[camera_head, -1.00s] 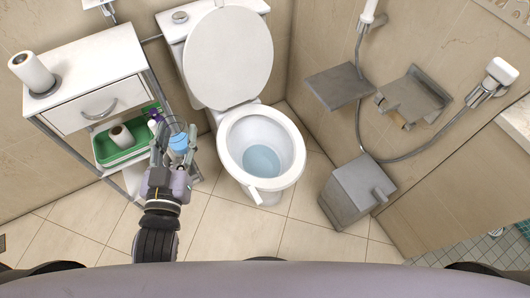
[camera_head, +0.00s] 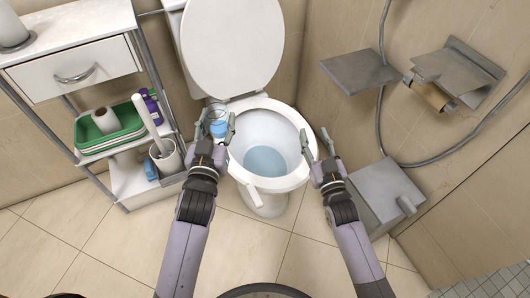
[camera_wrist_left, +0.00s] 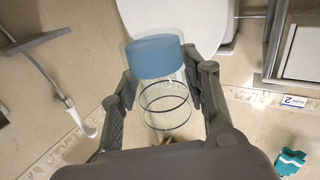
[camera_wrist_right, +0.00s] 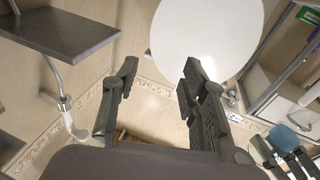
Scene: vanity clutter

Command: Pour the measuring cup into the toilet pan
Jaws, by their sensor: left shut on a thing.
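The measuring cup (camera_head: 219,129) is clear with blue in it. My left gripper (camera_head: 215,138) is shut on it, at the left rim of the toilet pan. In the left wrist view the cup (camera_wrist_left: 162,98) sits between the two fingers, its blue part at the far end. The toilet pan (camera_head: 270,184) is white with its lid (camera_head: 232,45) raised and blue-grey water in the bowl. My right gripper (camera_head: 318,146) is open and empty by the pan's right rim. In the right wrist view nothing is between its fingers (camera_wrist_right: 157,82).
A white shelf unit (camera_head: 75,35) at the left holds a green tray (camera_head: 128,116), purple bottles (camera_head: 150,105) and a brush holder (camera_head: 165,160). A grey bin (camera_head: 385,197) and wall-mounted grey shelf (camera_head: 350,72) are at the right. Floor in front of the pan is clear.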

